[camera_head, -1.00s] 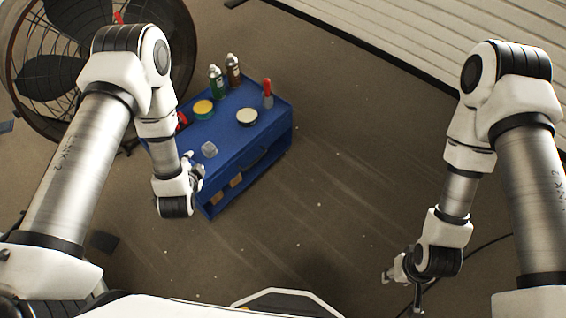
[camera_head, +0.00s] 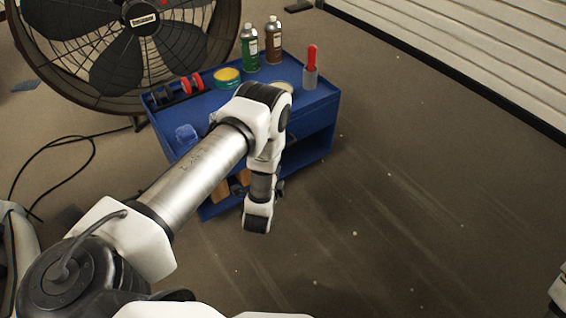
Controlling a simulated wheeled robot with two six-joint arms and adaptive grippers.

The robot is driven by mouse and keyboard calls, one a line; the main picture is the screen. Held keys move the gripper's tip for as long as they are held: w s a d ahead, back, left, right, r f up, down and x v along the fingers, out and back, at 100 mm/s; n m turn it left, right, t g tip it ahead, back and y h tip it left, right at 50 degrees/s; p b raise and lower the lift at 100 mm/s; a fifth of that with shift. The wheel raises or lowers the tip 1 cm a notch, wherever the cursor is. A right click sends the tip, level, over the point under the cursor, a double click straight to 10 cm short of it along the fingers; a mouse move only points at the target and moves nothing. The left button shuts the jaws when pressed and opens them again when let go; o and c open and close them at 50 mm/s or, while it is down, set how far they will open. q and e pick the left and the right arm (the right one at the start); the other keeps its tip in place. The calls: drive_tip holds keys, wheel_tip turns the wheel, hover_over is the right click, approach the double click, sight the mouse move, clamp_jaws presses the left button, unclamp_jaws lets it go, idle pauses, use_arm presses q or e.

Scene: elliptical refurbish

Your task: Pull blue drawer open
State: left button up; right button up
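A blue cart (camera_head: 325,108) with a flat top stands on the floor at the upper middle. Its front has dark openings, with a blue panel along the bottom at the left. My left arm crosses in front of it, so much of the front is hidden and I cannot make out the drawer's edges or how far it is open. My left gripper (camera_head: 279,188) is close to the cart's front, mostly hidden behind its own wrist. Its fingers are too small and covered to read. My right gripper is out of view.
On the cart's top are a green can (camera_head: 249,47), a brown can (camera_head: 273,40), a red-handled tool (camera_head: 312,66), a yellow-topped tin (camera_head: 228,77) and red items (camera_head: 192,84). A large fan (camera_head: 125,45) stands behind left. A cable lies left. Floor at right is clear.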

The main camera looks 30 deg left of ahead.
use_arm(q)
drive_tip(key=b+x, duration=0.3)
drive_tip(key=x, duration=0.4)
drive_tip(key=shift+w+a+r, duration=0.1)
drive_tip(key=shift+w+r, duration=0.05)
clamp_jaws()
